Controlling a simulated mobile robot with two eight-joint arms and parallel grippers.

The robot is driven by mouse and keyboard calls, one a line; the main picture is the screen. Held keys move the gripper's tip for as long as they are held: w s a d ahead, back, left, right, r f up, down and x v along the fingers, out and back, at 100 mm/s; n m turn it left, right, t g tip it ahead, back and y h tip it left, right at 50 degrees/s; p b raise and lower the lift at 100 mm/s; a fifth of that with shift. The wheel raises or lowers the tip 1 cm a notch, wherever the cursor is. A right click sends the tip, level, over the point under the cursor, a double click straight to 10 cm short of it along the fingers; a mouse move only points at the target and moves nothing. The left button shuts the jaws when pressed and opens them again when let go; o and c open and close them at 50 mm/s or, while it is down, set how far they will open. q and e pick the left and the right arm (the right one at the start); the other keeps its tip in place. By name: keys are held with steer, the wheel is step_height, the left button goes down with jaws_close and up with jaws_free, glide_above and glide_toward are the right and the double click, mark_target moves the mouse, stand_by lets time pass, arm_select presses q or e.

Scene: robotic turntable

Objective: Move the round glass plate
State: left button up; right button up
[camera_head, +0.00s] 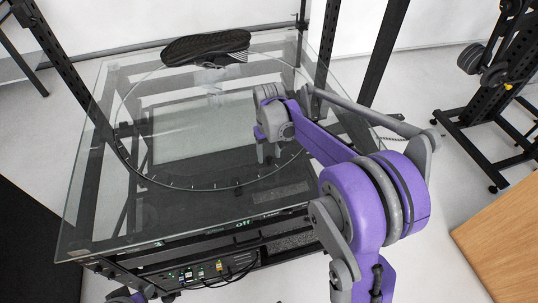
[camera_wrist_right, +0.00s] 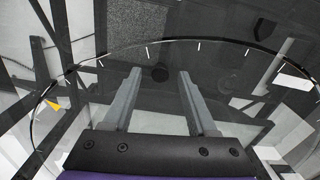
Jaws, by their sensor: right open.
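The round glass plate (camera_head: 185,160) is a clear disc with a dark rim and tick marks, lying flat on the square glass top. In the right wrist view the plate (camera_wrist_right: 235,80) spans most of the picture, its ticked rim curving beyond the fingertips. My right gripper (camera_head: 268,155) is over the right part of the plate, inside the rim, pointing downward. In the wrist view its two grey fingers (camera_wrist_right: 160,76) are apart with nothing solid between them. I cannot tell whether the tips touch the glass. My left gripper is not in view.
A black shoe (camera_head: 206,47) lies at the plate's far side. The square glass top (camera_head: 88,195) rests on a black frame with a control panel (camera_head: 205,270) in front. Black posts (camera_head: 330,45) rise behind. A wooden surface (camera_head: 505,240) is at right.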

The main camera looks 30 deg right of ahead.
steer(key=shift+f, duration=0.45)
jaws_close()
stand_by(1.1)
